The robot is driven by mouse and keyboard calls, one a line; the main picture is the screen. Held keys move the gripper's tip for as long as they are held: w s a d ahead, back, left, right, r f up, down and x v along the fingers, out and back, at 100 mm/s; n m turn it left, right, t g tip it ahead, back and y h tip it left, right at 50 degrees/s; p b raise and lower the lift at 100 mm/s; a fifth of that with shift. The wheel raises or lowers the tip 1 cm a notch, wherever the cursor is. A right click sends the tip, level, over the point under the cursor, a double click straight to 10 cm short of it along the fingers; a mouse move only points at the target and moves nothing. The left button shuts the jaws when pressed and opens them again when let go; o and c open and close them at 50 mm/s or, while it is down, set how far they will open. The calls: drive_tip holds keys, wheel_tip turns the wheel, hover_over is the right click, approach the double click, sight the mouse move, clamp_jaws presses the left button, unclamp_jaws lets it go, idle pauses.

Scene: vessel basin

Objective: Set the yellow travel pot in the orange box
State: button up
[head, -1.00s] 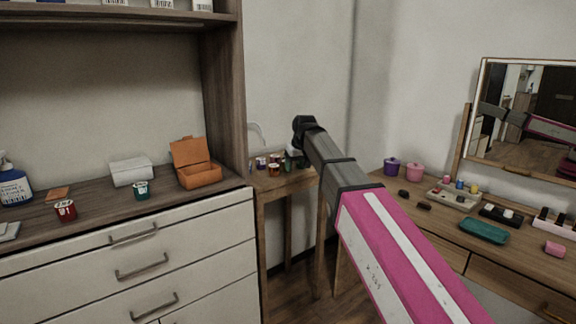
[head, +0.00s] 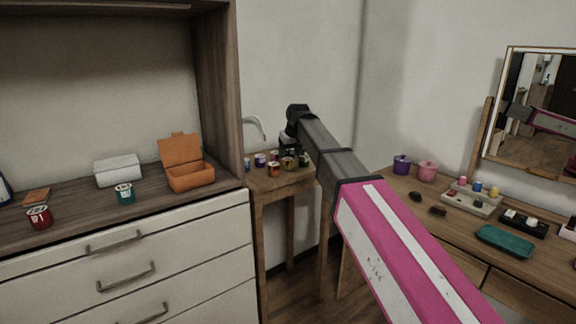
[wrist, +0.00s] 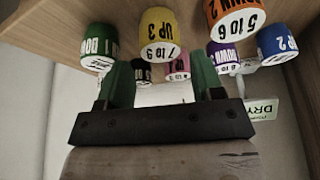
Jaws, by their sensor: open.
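The yellow pot (wrist: 158,32), marked "UP 3" and "7 to 9", stands on the small wooden table among several other coloured pots. In the head view it looks like the dull yellow pot (head: 289,163) beside my wrist. My gripper (wrist: 163,78) is open and empty. In the wrist view its two green fingers point toward the yellow pot, which lies beyond the gap between them. I cannot tell the exact distance. In the head view the fingers are mostly hidden by my wrist. The orange box (head: 191,179) sits on the drawer cabinet at left with its lid raised.
An orange pot (wrist: 232,20), a green pot (wrist: 98,47) and a blue pot (wrist: 277,43) crowd around the yellow one. The cabinet's tall side panel (head: 218,90) rises between table and box. A white box (head: 117,171) and teal pot (head: 125,194) are also on the cabinet.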

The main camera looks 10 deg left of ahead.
sight(288, 159)
drive_tip(key=shift+x, duration=2.65)
drive_tip(key=shift+w, duration=0.1)
drive_tip(key=c, duration=0.7)
drive_tip(key=shift+r, duration=0.1)
drive_tip(key=shift+c, duration=0.2)
